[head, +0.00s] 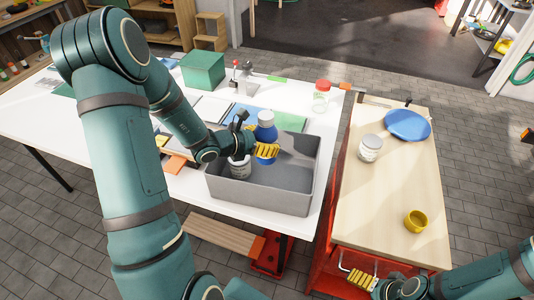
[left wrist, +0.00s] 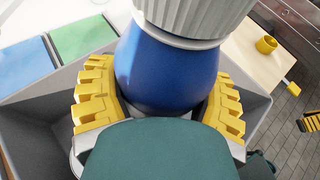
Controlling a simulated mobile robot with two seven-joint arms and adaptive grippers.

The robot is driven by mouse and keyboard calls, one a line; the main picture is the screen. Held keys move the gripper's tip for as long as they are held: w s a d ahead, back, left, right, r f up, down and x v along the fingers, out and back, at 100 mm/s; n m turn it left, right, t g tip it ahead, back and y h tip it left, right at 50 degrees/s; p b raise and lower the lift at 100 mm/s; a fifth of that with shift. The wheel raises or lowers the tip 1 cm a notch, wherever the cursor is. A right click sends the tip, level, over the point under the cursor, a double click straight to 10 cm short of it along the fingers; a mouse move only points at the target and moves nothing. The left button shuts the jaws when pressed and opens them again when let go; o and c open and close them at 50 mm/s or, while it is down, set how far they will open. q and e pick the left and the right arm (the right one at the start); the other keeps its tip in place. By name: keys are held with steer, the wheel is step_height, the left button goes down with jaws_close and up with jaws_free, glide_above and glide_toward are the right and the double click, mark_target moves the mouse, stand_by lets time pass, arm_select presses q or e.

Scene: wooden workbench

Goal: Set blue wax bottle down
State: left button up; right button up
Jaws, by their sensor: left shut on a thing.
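The blue wax bottle (head: 265,132) has a whitish cap and is roughly upright, over or inside the grey bin (head: 262,196). My left gripper (head: 266,152) is shut around it. In the left wrist view, the bottle (left wrist: 165,72) sits between the yellow fingers of the left gripper (left wrist: 160,105). Its lower end is hidden, so I cannot tell whether it touches the bin floor. My right gripper (head: 360,278) is low at the front, by the red cart's edge, apart from the bottle; its finger opening is unclear.
A white-lidded jar (head: 240,167) stands in the bin's left part; the bin's right part looks clear. On the wooden cart top (head: 385,190) are a white jar (head: 370,148), a blue plate (head: 407,125) and a yellow cup (head: 415,220). A red-lidded jar (head: 321,96) stands behind the bin.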

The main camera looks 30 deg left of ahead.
arm_select(q)
step_height(320, 180, down, 4)
steer(key=shift+f+b, duration=0.1)
steer(key=shift+b, duration=0.35)
steer(key=shift+f+b, duration=0.35)
steer(key=shift+b, duration=0.1)
steer(key=shift+f, duration=0.15)
steer(key=o, duration=1.3)
